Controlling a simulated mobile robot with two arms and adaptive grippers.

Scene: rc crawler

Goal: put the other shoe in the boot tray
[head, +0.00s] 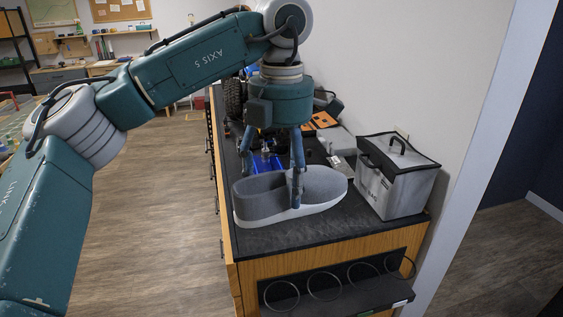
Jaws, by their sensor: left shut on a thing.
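My left gripper (272,175) points down over the dark counter top and is shut on a grey shoe (260,196) with a pale sole. One finger shows in front of the shoe's side and the other is partly behind it. The shoe is at the near end of the counter; I cannot tell whether it touches the surface. A second shoe and a boot tray cannot be made out. My right gripper is not in view.
A blue object (262,162), a black-and-orange item (322,120) and other clutter lie behind. Black rings (325,286) hang on the cabinet's front (335,258). The wood floor at left is clear.

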